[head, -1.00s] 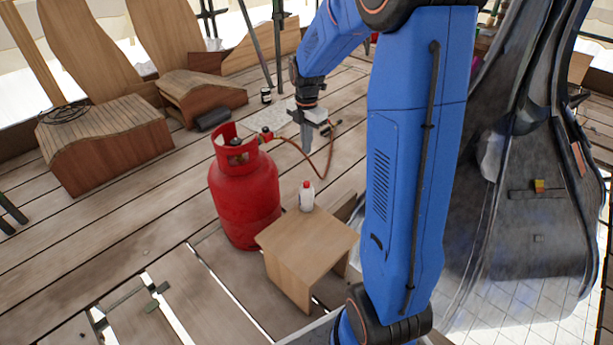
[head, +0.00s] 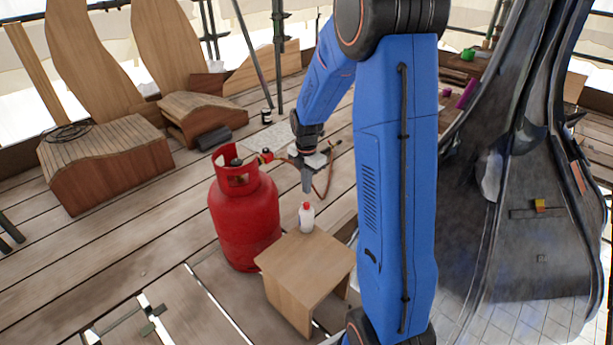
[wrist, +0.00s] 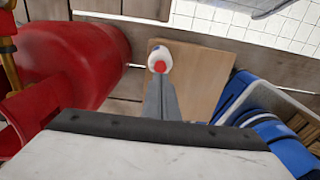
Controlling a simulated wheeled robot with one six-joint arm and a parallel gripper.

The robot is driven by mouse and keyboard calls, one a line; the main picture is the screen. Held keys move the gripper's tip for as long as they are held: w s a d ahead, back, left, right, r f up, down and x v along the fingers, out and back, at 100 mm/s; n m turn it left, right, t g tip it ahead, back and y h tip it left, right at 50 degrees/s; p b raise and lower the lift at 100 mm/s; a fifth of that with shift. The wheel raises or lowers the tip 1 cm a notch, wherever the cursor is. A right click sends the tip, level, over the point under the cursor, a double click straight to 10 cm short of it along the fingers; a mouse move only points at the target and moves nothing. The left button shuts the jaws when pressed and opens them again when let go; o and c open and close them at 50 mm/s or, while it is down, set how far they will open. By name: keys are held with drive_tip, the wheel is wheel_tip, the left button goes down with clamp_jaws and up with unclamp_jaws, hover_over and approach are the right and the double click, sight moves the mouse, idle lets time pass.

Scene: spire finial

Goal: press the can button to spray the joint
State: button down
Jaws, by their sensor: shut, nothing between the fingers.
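A small white can (head: 306,219) with a red button on top stands upright on a small wooden stool (head: 290,262). My gripper (head: 307,187) is shut and empty, pointing down just above the can's red top in the head view. In the wrist view the shut fingertips (wrist: 160,78) reach toward the can's red button (wrist: 160,66) and overlap its lower edge. I cannot tell whether they touch it. The dark metal spire piece (head: 510,220) stands at the right; the joint itself I cannot pick out.
A red gas cylinder (head: 243,220) stands close left of the stool, with a hose (head: 328,180) running behind my gripper. Wooden benches (head: 105,160) are at the back left. The plank floor (head: 120,245) at left is mostly clear, with gaps at the front.

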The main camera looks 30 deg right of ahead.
sight(306, 203)
drive_tip(key=shift+f, duration=2.7)
